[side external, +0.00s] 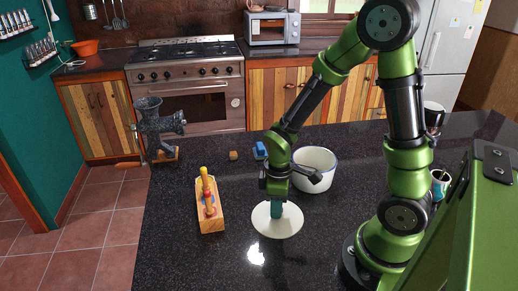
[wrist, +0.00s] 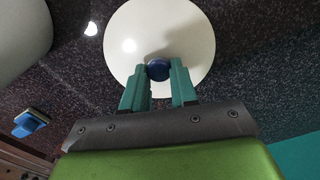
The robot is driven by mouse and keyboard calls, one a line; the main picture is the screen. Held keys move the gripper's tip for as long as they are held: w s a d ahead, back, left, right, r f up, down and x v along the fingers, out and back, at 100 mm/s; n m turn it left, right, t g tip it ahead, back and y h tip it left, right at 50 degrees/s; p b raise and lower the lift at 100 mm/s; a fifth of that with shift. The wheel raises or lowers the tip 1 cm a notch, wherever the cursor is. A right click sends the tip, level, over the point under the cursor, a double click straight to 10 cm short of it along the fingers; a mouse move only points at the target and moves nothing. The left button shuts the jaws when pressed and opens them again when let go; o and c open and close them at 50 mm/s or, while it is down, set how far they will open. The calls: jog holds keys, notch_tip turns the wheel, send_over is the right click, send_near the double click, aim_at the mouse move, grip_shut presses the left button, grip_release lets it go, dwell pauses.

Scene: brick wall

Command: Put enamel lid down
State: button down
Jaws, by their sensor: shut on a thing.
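The enamel lid (side external: 267,228) is a round, cream-white disc at or close to the dark speckled counter, in front of the white pot. In the wrist view the lid (wrist: 135,40) shows its dark blue knob (wrist: 158,70) between the fingertips. My gripper (side external: 276,208) points down over the lid's middle, its teal fingers shut on the knob. It also shows in the wrist view (wrist: 160,82). The side view does not clearly show whether the lid touches the counter. The white enamel pot (side external: 314,177) stands open behind my gripper, without a lid on it.
A wooden block with coloured pegs (side external: 210,212) stands left of the lid. A metal grinder (side external: 158,128) is at the counter's left edge. A blue item (side external: 260,150) and a small brown block (side external: 233,155) lie behind. The counter's front left is clear.

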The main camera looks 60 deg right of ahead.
jog(key=shift+f, duration=0.1)
jog(key=c, duration=0.9)
grip_release()
jog(key=shift+s+a+r+m+t+y, duration=0.55)
jog(key=shift+r+m+t, duration=0.85)
jog(key=shift+r, duration=2.4)
jog(key=shift+s+a+r+m+t+y, duration=0.1)
jog(key=shift+s+a+r+m+t, duration=1.2)
jog(key=shift+r, duration=2.45)
jog(key=shift+w+a+r+m+t+y, duration=0.1)
jog(key=shift+a+r+m+t+y, duration=0.55)
jog(key=shift+r+m, duration=2.25)
jog(key=shift+d+r+n+t+h, duration=0.25)
jog(key=shift+r+n+h, duration=0.05)
jog(key=shift+r+n, duration=0.6)
